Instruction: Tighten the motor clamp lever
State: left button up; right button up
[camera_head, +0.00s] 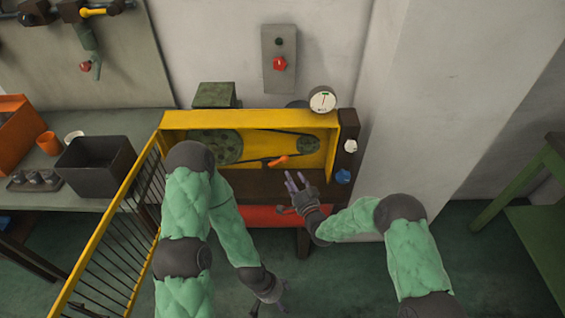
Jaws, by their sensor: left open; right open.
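A yellow-framed machine (250,118) stands against the wall, with a large green pulley (222,146) and a small pulley (308,144) joined by a dark belt. A short orange-handled lever (278,161), apparently the clamp lever, sits between and below the pulleys, tilted up to the right. My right gripper (293,180) is open and empty, just below and right of the lever, with a visible gap. My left gripper (268,309) is open, low at the bottom edge and well away from the lever. My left arm hides part of the machine's left side.
A yellow barred guard (105,235) stands out at the machine's left. A gauge (322,99), a white knob (351,146) and a blue knob (343,176) sit at its right. A red part (258,216) lies below. A bench with a dark bin (97,168) is at left.

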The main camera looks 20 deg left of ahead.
aim_at(275, 163)
jog(key=b+x, duration=0.2)
jog(key=x, duration=0.6)
jog(key=shift+f, duration=0.15)
jog(key=shift+w+a, duration=0.4)
jog(key=shift+w, duration=0.15)
grip_shut()
